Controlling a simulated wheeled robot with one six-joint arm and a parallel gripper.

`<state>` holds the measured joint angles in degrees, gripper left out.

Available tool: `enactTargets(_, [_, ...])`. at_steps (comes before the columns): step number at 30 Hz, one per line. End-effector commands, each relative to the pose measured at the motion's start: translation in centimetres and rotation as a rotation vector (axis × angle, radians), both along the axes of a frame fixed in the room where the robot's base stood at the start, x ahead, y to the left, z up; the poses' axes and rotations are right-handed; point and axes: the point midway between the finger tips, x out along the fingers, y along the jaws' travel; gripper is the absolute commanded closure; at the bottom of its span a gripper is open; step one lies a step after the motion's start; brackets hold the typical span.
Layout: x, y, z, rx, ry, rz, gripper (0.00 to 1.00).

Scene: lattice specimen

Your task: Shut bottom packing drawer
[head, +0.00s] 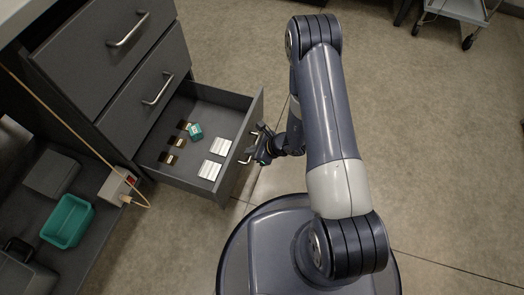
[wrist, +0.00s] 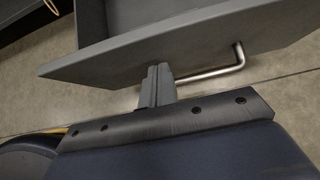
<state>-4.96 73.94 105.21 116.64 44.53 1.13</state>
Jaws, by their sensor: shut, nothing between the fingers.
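The bottom packing drawer (head: 215,100) is pulled far out from the grey cabinet in the head view. Its front panel (wrist: 190,45) fills the upper part of the wrist view, with a bent metal handle (wrist: 220,68) on its outer face. My gripper (wrist: 157,70) is shut and empty, its fingertips at the panel's outer face beside one end of the handle. In the head view my gripper (head: 259,148) is at the outside of the drawer front, near the handle. I cannot tell whether the fingers touch the panel.
The drawer holds white packs (head: 210,169), small dark boxes (head: 172,159) and a teal item (head: 195,130). Two drawers (head: 105,40) above it look shut. A teal bin (head: 67,221) and a cable with a socket box (head: 117,185) are at the left.

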Motion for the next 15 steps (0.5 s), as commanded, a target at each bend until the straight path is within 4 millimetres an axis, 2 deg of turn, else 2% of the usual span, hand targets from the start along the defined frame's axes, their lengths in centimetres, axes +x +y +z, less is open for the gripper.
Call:
enactTargets(1, [0.3, 0.8, 0.0, 0.001, -0.004, 0.005, 1.0])
enactTargets(6, [0.9, 2.2, 0.1, 0.0, -0.002, 0.001, 1.0])
enactTargets(15, [1.1, 2.6, 0.2, -0.001, -0.001, 0.0, 1.0])
